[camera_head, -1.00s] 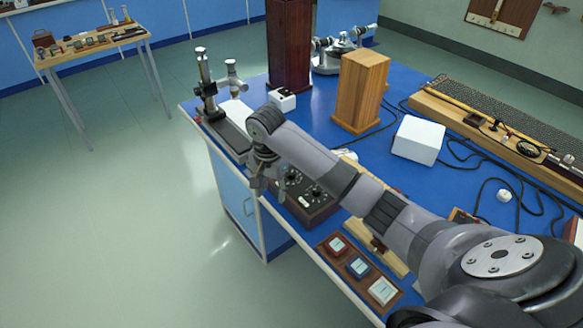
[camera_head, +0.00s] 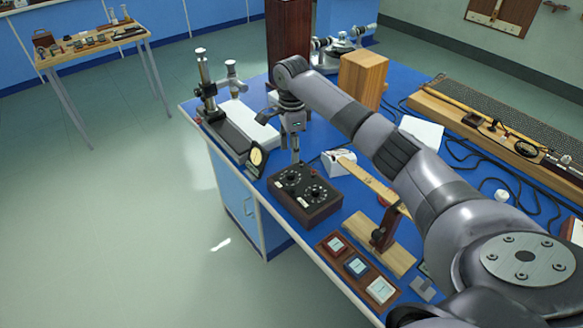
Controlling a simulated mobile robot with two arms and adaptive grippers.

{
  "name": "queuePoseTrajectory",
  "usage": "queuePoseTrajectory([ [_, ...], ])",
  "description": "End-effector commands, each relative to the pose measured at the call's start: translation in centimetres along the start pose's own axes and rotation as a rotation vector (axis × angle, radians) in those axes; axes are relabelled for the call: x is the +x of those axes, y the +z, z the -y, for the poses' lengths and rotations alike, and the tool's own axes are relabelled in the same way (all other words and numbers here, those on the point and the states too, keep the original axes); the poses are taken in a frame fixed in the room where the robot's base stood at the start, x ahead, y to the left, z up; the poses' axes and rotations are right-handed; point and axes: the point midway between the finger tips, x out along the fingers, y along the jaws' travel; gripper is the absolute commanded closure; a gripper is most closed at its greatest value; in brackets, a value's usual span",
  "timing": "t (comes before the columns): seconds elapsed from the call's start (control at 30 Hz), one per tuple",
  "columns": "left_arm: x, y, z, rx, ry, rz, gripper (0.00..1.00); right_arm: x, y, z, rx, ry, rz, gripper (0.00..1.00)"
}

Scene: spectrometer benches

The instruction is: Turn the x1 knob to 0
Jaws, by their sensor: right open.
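A dark brown box (camera_head: 312,213) with two black dial knobs on its top stands near the left edge of the blue bench. One knob (camera_head: 290,178) is on the left of its top face and the other knob (camera_head: 315,194) is on the right. The labels are too small to read, so I cannot tell which is x1. My right gripper (camera_head: 290,150) points down behind and above the left knob, apart from it as far as I can see. It is open, with nothing visible between its fingers. My left gripper is not in view.
A small dial meter (camera_head: 257,158) stands left of the box. A microscope-like stand (camera_head: 206,88) is behind it. A wooden base (camera_head: 375,255) with an upright and a tray of small blocks (camera_head: 342,262) lie in front. A wooden block (camera_head: 362,78) stands behind my arm.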

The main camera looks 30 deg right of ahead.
Motion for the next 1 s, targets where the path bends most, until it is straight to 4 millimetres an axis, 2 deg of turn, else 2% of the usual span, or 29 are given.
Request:
queuePoseTrajectory([
  [0.2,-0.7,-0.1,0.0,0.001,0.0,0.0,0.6,4.7,0.0,-0.1,0.0,0.004,-0.002,0.59],
  [0.4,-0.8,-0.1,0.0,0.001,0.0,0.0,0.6,7.5,0.1,0.0,-0.001,0.001,0.001,0.59],
  [0.6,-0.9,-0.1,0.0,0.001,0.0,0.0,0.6,8.6,0.0,0.0,-0.002,0.0,0.0,0.59],
  [0.83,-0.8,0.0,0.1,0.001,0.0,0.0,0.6,8.7,0.0,0.0,-0.002,-0.001,0.0,0.59],
  [1.0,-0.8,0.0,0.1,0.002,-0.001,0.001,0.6,8.6,0.0,0.0,-0.002,-0.001,0.0,0.7],
])
